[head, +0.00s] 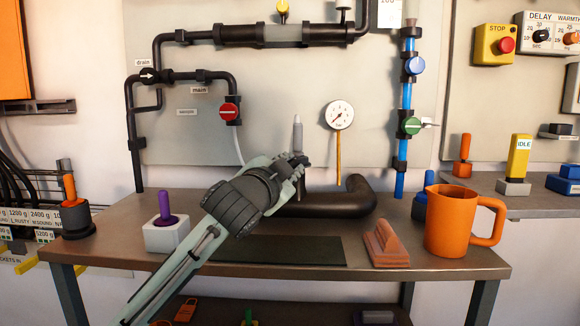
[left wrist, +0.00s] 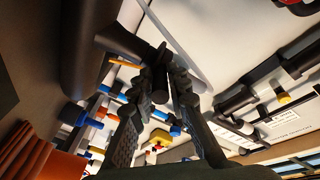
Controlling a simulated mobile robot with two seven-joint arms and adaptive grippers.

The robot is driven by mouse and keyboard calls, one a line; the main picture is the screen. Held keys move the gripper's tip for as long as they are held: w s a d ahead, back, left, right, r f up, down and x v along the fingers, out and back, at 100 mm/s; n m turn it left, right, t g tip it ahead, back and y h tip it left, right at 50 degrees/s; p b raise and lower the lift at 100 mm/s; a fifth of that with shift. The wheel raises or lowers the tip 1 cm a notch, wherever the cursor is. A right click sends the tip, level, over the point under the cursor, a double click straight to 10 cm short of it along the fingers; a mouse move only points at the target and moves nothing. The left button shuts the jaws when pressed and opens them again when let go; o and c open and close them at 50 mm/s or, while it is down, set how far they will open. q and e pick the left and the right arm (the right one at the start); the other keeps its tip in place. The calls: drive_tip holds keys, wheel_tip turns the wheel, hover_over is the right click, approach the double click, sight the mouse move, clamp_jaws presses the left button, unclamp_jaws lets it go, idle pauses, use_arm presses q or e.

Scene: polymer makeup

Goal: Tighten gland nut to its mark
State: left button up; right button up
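My left gripper (head: 300,162) is above the dark bent pipe (head: 335,206) at the middle of the bench. A grey upright stem (head: 297,130) rises just behind its fingertips. In the left wrist view the two fingers converge near a small dark knob-like part (left wrist: 160,58). I cannot tell whether they touch or grip it. I cannot make out the gland nut or its mark; the gripper may hide them. My right gripper is not in view.
An orange jug (head: 452,221) and a reddish stepped block (head: 386,246) stand on the bench at right. A purple-handled block (head: 166,228) stands at left. A dark mat (head: 280,251) lies at the front. Valved pipes line the back panel.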

use_arm(q)
drive_tip(key=o, duration=0.3)
drive_tip(key=shift+o, duration=0.2)
drive_tip(key=v, duration=1.2)
drive_tip(key=shift+a, duration=0.1)
